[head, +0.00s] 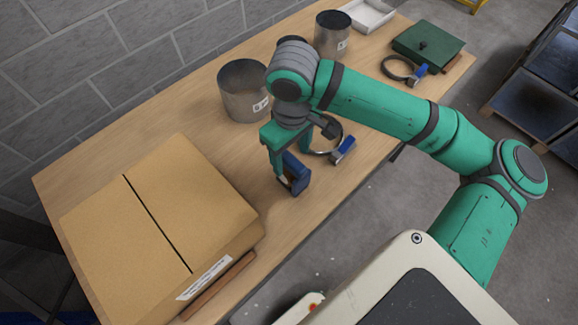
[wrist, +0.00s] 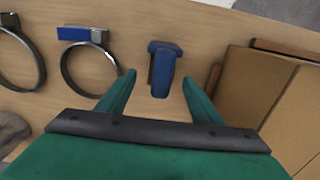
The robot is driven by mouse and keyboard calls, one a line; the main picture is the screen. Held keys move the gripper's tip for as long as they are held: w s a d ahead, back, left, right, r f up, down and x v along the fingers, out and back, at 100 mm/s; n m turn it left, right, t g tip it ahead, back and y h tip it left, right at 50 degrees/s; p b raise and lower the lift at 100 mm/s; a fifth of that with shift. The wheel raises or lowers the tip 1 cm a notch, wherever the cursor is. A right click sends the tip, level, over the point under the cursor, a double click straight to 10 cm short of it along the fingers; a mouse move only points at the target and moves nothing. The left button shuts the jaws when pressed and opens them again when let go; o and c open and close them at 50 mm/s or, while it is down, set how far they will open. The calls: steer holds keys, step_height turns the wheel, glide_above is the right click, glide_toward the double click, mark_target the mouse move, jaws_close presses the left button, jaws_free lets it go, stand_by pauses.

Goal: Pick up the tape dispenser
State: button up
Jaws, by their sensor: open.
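The tape dispenser (head: 295,174) is a small dark blue tool on the wooden table, near the table's front edge. In the wrist view the blue tape dispenser (wrist: 162,68) stands between and slightly beyond my two green fingertips. My gripper (wrist: 160,80) is open, with a finger to each side of the dispenser and a visible gap on both sides. In the head view my gripper (head: 290,158) is at the dispenser and partly covers it. I cannot tell how far the fingers reach down around it.
A large cardboard box (head: 150,220) lies left of the dispenser. A ring clamp with a blue block (head: 343,151) is close on the right. Metal duct cylinders (head: 240,95) stand behind. A green box (head: 428,45) is at the far right. Bare table (head: 190,128) lies behind the cardboard box.

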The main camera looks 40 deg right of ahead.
steer(key=shift+s+f, duration=0.15)
steer(key=shift+f, duration=0.6)
steer(key=shift+s+f, duration=0.15)
steer(key=shift+f, duration=0.55)
steer(key=shift+a+f, duration=0.1)
steer(key=shift+f, duration=2.2)
steer(key=c, duration=1.4)
steer(key=shift+r, duration=0.1)
